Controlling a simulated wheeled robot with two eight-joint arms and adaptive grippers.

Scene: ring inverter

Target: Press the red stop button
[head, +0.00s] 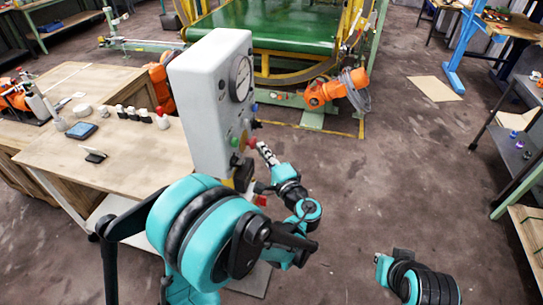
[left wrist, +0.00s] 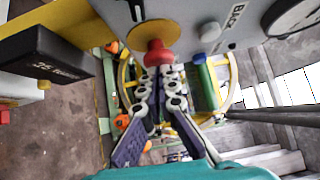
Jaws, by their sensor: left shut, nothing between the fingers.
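The red stop button (head: 253,142) is on the side face of the white control box (head: 205,100). In the left wrist view the red button (left wrist: 157,55) has a domed cap on a yellow-orange base, at top centre. My left gripper (head: 265,152) is shut and empty, its fingertips pointing at the button. In the left wrist view the shut fingertips (left wrist: 165,72) meet the lower edge of the red cap in the picture; I cannot tell if they touch it.
The box also carries a gauge (head: 240,78), a blue button (head: 255,107) and a green button (head: 234,142). A wooden workbench (head: 120,160) stands at left. An orange robot arm (head: 335,88) and the ring machine (head: 265,30) are behind. Floor is open to the right.

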